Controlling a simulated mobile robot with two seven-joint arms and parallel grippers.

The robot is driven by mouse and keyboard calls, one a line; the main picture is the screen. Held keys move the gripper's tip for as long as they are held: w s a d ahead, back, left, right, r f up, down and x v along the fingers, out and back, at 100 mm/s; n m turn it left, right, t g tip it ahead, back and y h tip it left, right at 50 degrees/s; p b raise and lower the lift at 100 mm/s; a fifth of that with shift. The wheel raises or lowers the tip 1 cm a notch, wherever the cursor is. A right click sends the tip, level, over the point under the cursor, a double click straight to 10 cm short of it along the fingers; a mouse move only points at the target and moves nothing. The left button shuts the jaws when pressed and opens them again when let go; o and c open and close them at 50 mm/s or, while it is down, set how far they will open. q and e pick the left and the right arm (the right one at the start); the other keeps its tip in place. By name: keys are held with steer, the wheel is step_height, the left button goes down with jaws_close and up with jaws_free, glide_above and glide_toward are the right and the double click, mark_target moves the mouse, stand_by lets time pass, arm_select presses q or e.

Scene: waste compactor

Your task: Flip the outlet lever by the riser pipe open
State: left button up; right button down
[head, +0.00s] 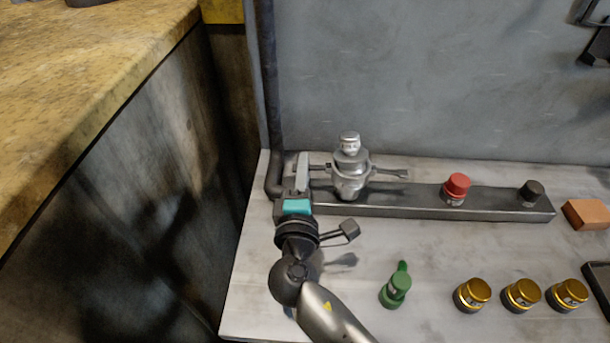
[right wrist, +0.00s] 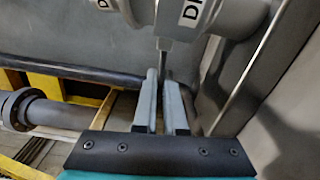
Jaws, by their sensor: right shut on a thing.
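The silver valve body (head: 350,178) with a labelled cap stands on a dark metal rail. A thin outlet lever (head: 321,167) sticks out from its left side, towards the dark riser pipe (head: 269,95). My right gripper (head: 302,166) is at this lever, between the valve and the pipe. In the right wrist view the two grey fingers (right wrist: 163,82) are closed on the lever (right wrist: 163,50), and their tips lie just below the labelled valve body (right wrist: 200,18). The fingers hide the lever's end. My left gripper is not in view.
The rail (head: 430,207) also carries a red-capped fitting (head: 456,187) and a black knob (head: 531,192). An orange block (head: 587,214) lies at right. A grey wall (head: 430,80) closes the back.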

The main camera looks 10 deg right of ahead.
steer(key=shift+r+m, duration=0.3)
steer(key=shift+m, duration=0.3)
steer(key=shift+w+r, duration=0.1)
steer(key=c, duration=1.3)
jaws_free()
steer(key=shift+o, duration=0.2)
